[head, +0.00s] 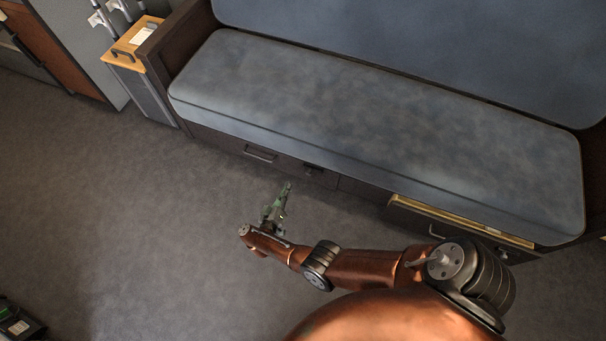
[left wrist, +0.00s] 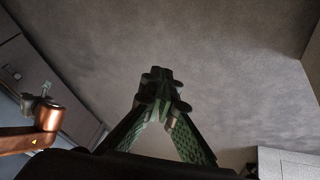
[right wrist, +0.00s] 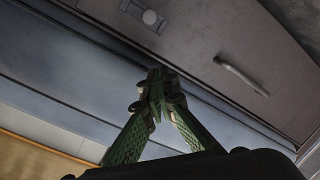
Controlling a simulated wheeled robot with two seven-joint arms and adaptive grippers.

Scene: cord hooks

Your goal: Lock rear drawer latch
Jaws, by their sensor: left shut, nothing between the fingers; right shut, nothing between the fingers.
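Two drawers sit under the blue bench seat. The left drawer (head: 220,142) looks closed, with a bar handle (head: 260,153) and a small dark latch (head: 313,170) to its right. The right drawer (head: 460,229) stands pulled out, with its own handle (head: 437,232) and latch (head: 502,253). I cannot tell which is the rear one. My right gripper (head: 288,186) is shut and empty, apart from the left drawer. My left gripper (left wrist: 160,80) is shut and empty.
The bench cushion (head: 370,130) overhangs the drawers. A small wooden-topped cabinet (head: 135,42) stands at the bench's left end. Carpet (head: 130,200) is clear to the left and in front. A dark box (head: 18,322) lies at lower left.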

